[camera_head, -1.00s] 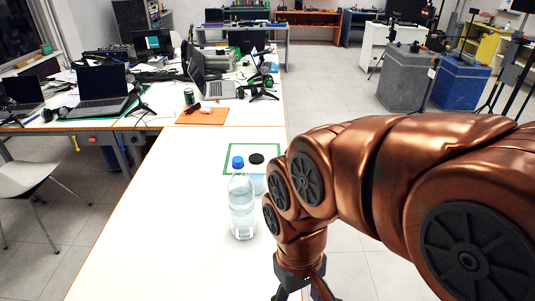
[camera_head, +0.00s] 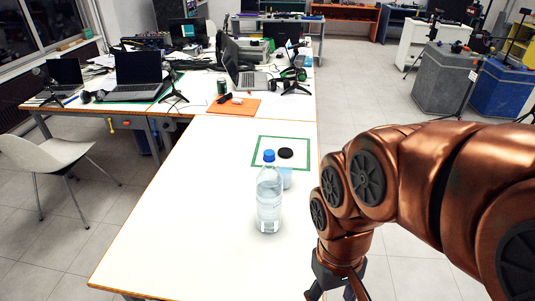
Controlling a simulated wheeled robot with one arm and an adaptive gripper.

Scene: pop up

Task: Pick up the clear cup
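My gripper (camera_head: 338,293) points down at the bottom of the head view, right of the bottle and apart from both. Its fingertips run toward the frame's lower edge. Two dark fingers show spread apart with nothing seen between them.
The white table (camera_head: 190,225) is clear left of the bottle. An orange sheet (camera_head: 235,105), a dark green can (camera_head: 221,87) and laptops (camera_head: 138,74) lie farther back. A white chair (camera_head: 45,152) stands at left.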

